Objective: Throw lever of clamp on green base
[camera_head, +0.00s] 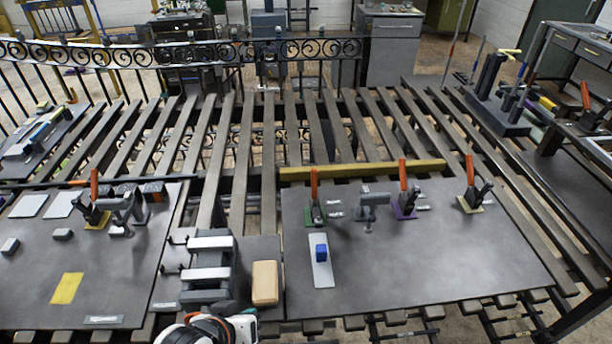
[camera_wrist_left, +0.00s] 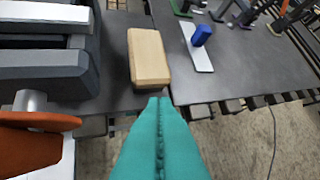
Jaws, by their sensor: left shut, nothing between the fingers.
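The clamp on the green base (camera_head: 317,216) stands at the back left of the right-hand dark board, its orange lever (camera_head: 314,183) pointing upright. In the left wrist view, part of a green base (camera_wrist_left: 181,9) shows at the top edge, with the lever cut off. My left gripper (camera_wrist_left: 158,102) has its teal fingers shut and empty, in front of the tan block and well short of the clamp. In the head view only part of my left arm shows at the bottom edge. My right gripper is not in view.
A tan block (camera_head: 265,283) sits beside a grey vise-like fixture (camera_head: 208,271). A blue block (camera_head: 321,252) stands on a pale strip (camera_head: 323,274) in front of the clamp. Clamps on purple (camera_head: 404,212) and yellow (camera_head: 470,206) bases stand to the right. The board's front right is clear.

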